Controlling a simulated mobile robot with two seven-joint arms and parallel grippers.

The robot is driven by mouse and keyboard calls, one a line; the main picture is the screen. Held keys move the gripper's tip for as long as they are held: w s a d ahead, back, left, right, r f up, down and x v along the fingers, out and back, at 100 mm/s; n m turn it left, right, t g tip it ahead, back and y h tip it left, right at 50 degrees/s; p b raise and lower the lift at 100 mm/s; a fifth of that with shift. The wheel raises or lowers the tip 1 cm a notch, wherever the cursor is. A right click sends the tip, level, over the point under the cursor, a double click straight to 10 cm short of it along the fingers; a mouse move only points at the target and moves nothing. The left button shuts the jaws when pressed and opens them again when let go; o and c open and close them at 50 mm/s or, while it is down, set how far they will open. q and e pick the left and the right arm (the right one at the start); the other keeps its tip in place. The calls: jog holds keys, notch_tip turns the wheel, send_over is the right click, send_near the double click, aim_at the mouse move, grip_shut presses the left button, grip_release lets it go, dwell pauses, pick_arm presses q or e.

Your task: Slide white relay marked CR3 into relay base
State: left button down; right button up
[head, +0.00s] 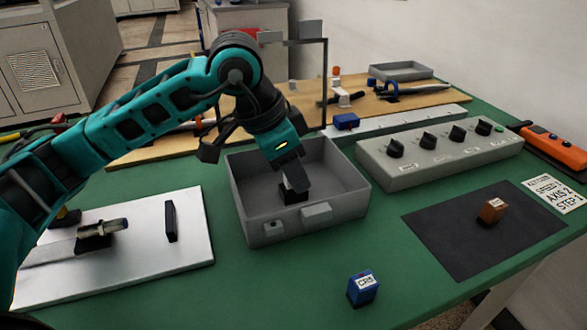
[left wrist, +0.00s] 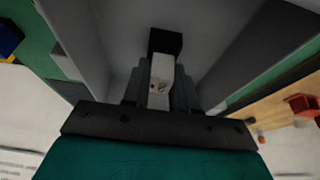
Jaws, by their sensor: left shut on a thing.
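My left gripper (head: 293,182) reaches down into the grey open box (head: 245,205) in the middle of the table. In the left wrist view, the gripper (left wrist: 160,88) is shut on a white block (left wrist: 161,72), the white relay; its marking is not readable there. A black relay base (head: 292,196) is in the box right below the fingers. It also shows in the left wrist view (left wrist: 165,41), just beyond the tip of the white relay. The fingers hide the relay in the head view. I cannot tell whether relay and base touch. My right gripper is not in view.
A blue relay (head: 363,288) with a white label stands in front of the box. A brown block (head: 492,211) sits on a black mat (head: 450,243) at right. A control box with knobs (head: 437,153) stands behind. A white plate (head: 150,260) lies at left.

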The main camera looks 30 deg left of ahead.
pick_arm(q)
jog(key=shift+f, duration=0.2)
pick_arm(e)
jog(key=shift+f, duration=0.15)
pick_arm(q)
jog(key=c, duration=0.8)
grip_release()
jog(key=shift+v, duration=0.85)
jog(key=p+v, duration=0.2)
jog(key=v, duration=0.9)
jog(key=shift+p, duration=0.3)
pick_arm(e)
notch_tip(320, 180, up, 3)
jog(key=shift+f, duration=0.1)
pick_arm(q)
jog(key=shift+r, duration=0.1)
jog(key=shift+c, duration=0.4)
